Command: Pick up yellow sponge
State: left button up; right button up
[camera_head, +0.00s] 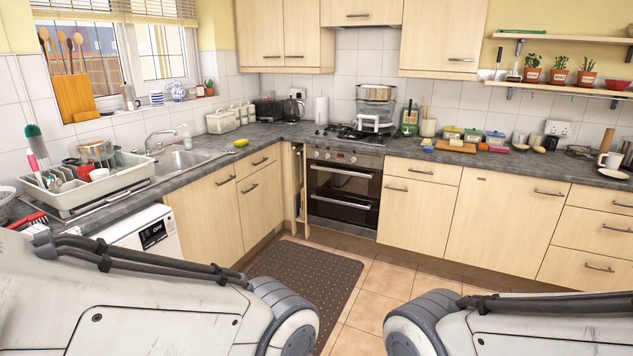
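A small yellow object that looks like the sponge (241,142) lies on the grey worktop, just right of the sink (185,160) near the counter's front edge. It is small in the picture, so its details are not clear. Nothing touches or covers it. Two pale links of my arms fill the lower left and lower right of the view. Neither of my grippers is in view.
A dish rack (88,190) with dishes and utensils stands left of the sink. A tap (158,139) and soap bottle (186,136) stand behind it. A dark mat (306,280) lies on the tiled floor. An oven (342,190) is beyond.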

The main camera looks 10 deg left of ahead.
aim_at(240, 144)
jog(key=z, duration=0.3)
jog(key=i, duration=3.8)
jog(key=u, duration=0.45)
jog(key=i, duration=0.95)
jog(key=u, duration=1.9)
jog(key=i, duration=0.95)
jog(key=z, duration=0.5)
jog(key=k, duration=0.6)
jog(key=u, duration=0.05)
